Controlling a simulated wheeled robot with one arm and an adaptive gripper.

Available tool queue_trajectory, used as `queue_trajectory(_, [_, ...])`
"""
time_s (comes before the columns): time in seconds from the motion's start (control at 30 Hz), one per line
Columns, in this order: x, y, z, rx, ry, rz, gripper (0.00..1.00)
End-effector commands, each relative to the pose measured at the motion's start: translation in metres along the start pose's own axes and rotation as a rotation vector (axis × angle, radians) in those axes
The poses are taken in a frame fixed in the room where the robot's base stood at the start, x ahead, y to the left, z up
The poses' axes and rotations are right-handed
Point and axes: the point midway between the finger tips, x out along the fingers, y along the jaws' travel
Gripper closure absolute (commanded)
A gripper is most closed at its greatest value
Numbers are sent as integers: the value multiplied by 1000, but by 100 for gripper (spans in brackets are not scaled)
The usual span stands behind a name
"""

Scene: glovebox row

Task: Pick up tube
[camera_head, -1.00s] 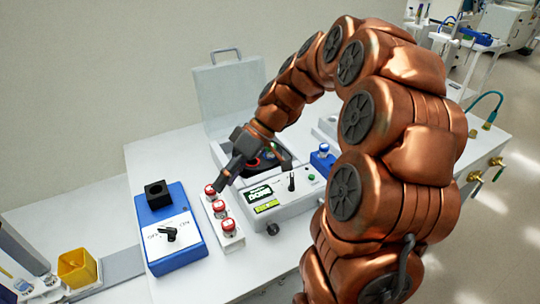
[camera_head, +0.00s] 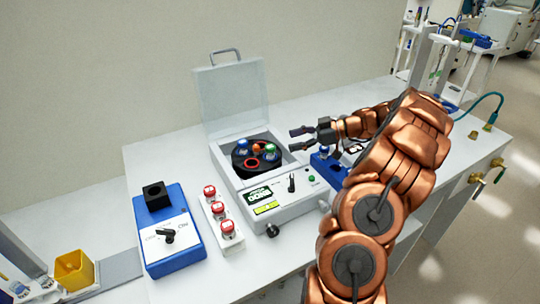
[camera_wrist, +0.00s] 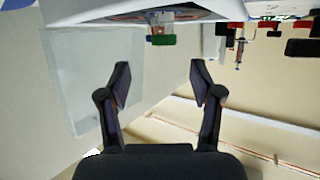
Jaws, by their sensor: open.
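The open centrifuge (camera_head: 295,205) has a dark rotor (camera_head: 240,167) that holds a blue-capped tube (camera_head: 242,146) and a green-capped tube (camera_head: 270,150). My gripper (camera_head: 292,140) is open and empty at the right side of the centrifuge, its fingers pointing left near the green cap. In the wrist view the green-capped tube (camera_wrist: 161,40) shows beyond and between my open fingers (camera_wrist: 160,70), apart from them. Red-capped tubes (camera_head: 228,226) stand in a white rack (camera_head: 236,241) left of the centrifuge. A blue rack (camera_head: 324,166) under my forearm is partly hidden.
The clear lid (camera_head: 230,95) stands open behind the rotor and shows in the wrist view (camera_wrist: 100,85). A blue device (camera_head: 175,255) with a black block (camera_head: 157,195) sits at the left. A yellow bin (camera_head: 75,268) is at the far left. The back-left bench is clear.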

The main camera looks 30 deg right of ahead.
Motion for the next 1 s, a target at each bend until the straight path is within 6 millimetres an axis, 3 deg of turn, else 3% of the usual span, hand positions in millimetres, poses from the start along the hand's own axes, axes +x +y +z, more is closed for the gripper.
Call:
queue_trajectory(0.63, [65,-6,-1,2,-1,-5,35])
queue_trajectory(1.0, [73,-6,2,1,-1,-1,37])
